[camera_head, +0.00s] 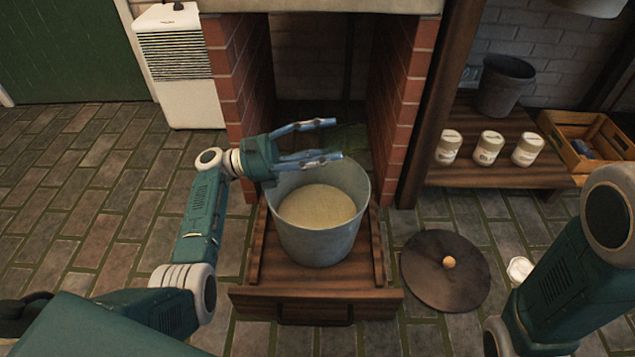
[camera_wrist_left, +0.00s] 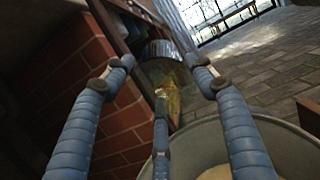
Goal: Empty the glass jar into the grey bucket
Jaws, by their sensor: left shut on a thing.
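The grey bucket (camera_head: 320,240) stands upright on a low wooden platform in the head view, with a pale, grainy fill inside. Its rim also shows in the left wrist view (camera_wrist_left: 292,142). My left gripper (camera_head: 322,140) is above the bucket's back left rim, its fingers spread around the see-through, dark greenish glass jar (camera_head: 348,138). In the left wrist view the jar (camera_wrist_left: 165,82) lies between the fingers, with some yellowish matter showing in it. The jar's exact tilt and how much it holds are hard to tell. My right gripper is out of view.
Brick pillars (camera_head: 404,95) flank the opening behind the bucket. A dark round lid (camera_head: 440,285) lies on the floor to the right, near a small white item (camera_head: 519,268). White jars (camera_head: 488,148), a dark bucket (camera_head: 503,85) and a wooden crate (camera_head: 590,140) are at the back right.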

